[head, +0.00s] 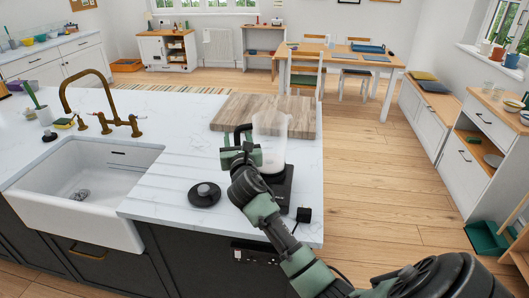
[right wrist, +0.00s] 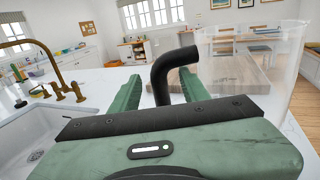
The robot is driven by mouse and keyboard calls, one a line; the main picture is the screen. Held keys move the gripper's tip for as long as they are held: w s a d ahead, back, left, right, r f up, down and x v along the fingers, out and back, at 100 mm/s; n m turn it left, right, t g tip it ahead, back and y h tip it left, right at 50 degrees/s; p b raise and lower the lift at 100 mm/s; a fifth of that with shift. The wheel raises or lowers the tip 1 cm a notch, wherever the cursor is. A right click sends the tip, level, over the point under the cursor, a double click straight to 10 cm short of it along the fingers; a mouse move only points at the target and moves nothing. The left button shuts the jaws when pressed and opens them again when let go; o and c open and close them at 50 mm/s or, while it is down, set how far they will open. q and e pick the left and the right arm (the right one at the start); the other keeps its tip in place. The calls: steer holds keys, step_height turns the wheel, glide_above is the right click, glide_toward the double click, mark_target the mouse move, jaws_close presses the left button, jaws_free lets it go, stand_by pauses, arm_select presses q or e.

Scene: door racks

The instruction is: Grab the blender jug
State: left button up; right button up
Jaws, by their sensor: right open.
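The clear blender jug (head: 271,135) appears to stand upright on its black base (head: 283,188) on the white counter, near the counter's right edge. Its black handle (head: 241,131) is on the jug's left side. My right gripper (head: 238,156) is at the handle, and my arm hides part of the jug and base. In the right wrist view the two green fingers are apart, with the black curved handle (right wrist: 172,68) showing between them and the clear jug (right wrist: 243,60) to the right. Whether either finger touches the handle cannot be told. My left gripper is not in view.
A round black lid (head: 204,194) lies left of the base, and a small black block (head: 303,214) lies to its right. A wooden board (head: 226,112) lies behind the jug. A white sink (head: 85,180) with a brass tap (head: 134,125) is at left.

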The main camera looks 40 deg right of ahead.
steer(key=shift+w+d, duration=0.25)
steer(key=shift+w, duration=0.3)
jaws_close()
steer(key=shift+f, duration=0.1)
stand_by(0.9)
